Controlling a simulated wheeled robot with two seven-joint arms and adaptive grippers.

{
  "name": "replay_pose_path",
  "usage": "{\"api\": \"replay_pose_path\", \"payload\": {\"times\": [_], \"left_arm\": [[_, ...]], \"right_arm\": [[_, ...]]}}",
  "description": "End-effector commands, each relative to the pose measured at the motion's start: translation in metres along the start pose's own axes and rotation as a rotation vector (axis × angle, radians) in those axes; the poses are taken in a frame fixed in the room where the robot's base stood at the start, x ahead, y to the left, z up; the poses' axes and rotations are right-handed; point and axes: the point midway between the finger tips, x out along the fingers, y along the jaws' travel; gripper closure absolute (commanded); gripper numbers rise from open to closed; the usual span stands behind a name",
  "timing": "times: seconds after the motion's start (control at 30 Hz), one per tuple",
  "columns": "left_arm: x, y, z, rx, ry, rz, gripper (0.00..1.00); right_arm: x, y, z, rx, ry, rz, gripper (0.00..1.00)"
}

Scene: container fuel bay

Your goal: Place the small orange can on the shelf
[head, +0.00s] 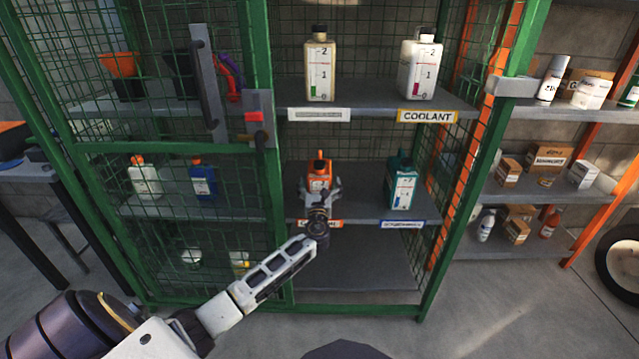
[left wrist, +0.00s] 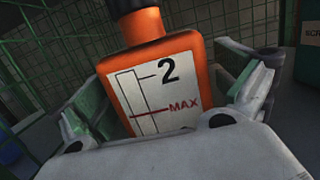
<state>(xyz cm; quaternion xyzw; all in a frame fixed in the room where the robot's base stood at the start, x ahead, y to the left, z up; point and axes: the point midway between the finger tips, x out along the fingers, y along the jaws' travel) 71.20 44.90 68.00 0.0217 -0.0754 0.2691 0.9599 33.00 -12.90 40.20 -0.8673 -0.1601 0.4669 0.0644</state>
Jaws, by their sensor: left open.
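The small orange can (head: 319,170) has a dark cap and a white scale label. It stands on the middle shelf (head: 352,208) of the green mesh cage. My left gripper (head: 320,190) is in front of it at shelf level. In the left wrist view the can (left wrist: 190,55) fills the middle, and the open fingers of my left gripper (left wrist: 180,95) lie on either side of it. Small gaps seem to show beside the can. Its base is hidden by the gripper. My right gripper is not in view.
A teal can (head: 402,184) stands to the right on the same shelf. A beige can (head: 320,66) and a white can (head: 420,66) stand on the shelf above. The mesh door (head: 165,150) is at the left.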

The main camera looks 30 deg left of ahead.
Motion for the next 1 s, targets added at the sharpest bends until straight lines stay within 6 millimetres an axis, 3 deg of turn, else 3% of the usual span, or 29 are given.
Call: {"api": "replay_pose_path", "payload": {"times": [1.0], "left_arm": [[-0.102,0.0,0.0,0.0,0.002,-0.001,0.01]], "right_arm": [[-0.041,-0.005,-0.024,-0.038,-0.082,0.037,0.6]]}}
